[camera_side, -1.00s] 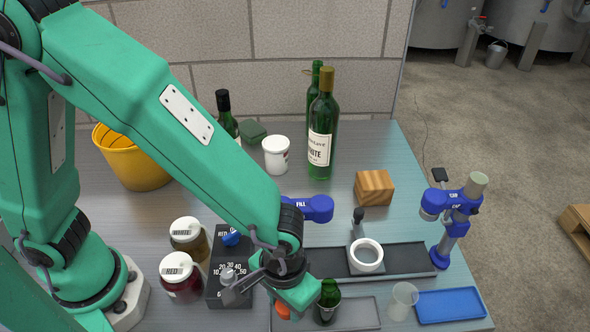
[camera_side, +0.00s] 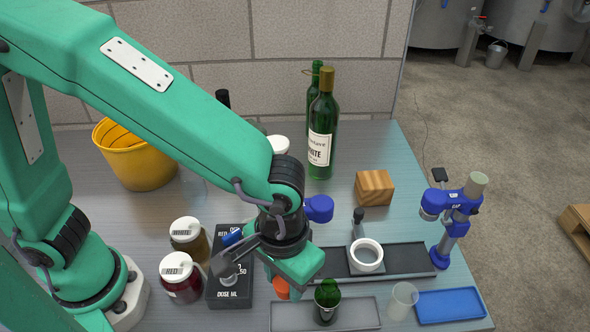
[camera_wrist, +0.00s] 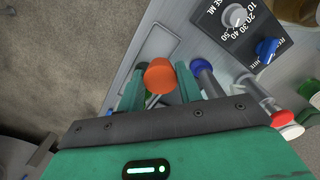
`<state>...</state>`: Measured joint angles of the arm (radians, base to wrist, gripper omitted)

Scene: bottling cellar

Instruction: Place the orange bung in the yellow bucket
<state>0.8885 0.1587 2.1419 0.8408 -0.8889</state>
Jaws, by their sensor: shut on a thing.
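The orange bung (camera_wrist: 160,76) sits between the two fingertips of my gripper (camera_wrist: 160,88) in the wrist view, and the jaws are shut on it. In the side view the orange bung (camera_side: 282,287) shows just under my gripper (camera_side: 287,280), partly hidden by it, above the left part of the grey tray. The yellow bucket (camera_side: 140,165) stands at the back left of the table, well away from my gripper. My arm passes in front of its right side. I see no bung in the visible part of its inside.
A dose box (camera_side: 230,290) and two jars (camera_side: 181,277) stand left. Tall bottles (camera_side: 321,135), a wooden block (camera_side: 374,187) and a blue tray (camera_side: 450,306) are farther off.

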